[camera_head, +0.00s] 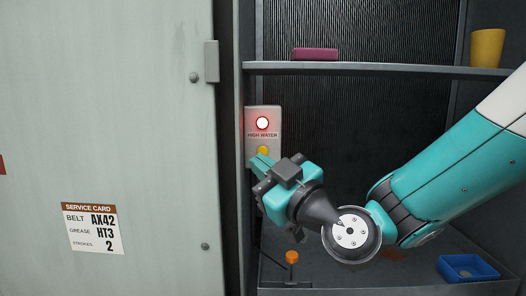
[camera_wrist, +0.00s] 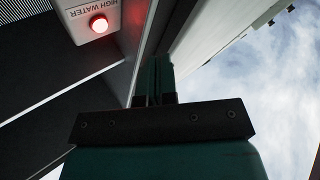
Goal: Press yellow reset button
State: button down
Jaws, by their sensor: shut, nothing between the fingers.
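The yellow reset button (camera_head: 263,150) sits low on a pale panel (camera_head: 276,118) labelled HIGH WATER, on the left inner side of the cabinet. A red lamp (camera_head: 262,123) glows above it, and also shows in the wrist view (camera_wrist: 98,23). My gripper (camera_head: 258,160) is shut and empty, with its fingertips just below the button in the head view. I cannot tell whether they touch it. In the wrist view my shut fingers (camera_wrist: 154,75) point up beside the panel, and the button is not visible there.
A shelf (camera_head: 370,69) above holds a magenta block (camera_head: 315,54) and a yellow cup (camera_head: 487,47). Below are an orange-topped knob (camera_head: 292,257) and a blue tray (camera_head: 468,269). A large pale door (camera_head: 110,140) with a service card (camera_head: 92,229) stands at left.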

jog(key=p, duration=0.2)
send_near(250, 143)
jog(key=a+r, duration=0.2)
jog(key=a, duration=0.1)
jog(key=shift+w+a+f, duration=0.1)
jog(key=shift+w, duration=0.45)
jog(key=shift+w+a+f, duration=0.1)
jog(key=shift+w, duration=0.4)
jog(key=shift+w, duration=0.1)
dwell(0.8)
jog(key=shift+w, duration=0.3)
jog(key=shift+w+d, duration=0.1)
jog(key=shift+w, duration=0.35)
dwell(0.6)
dwell(0.4)
jog(key=shift+s+b, duration=0.6)
jog(key=shift+s, duration=0.3)
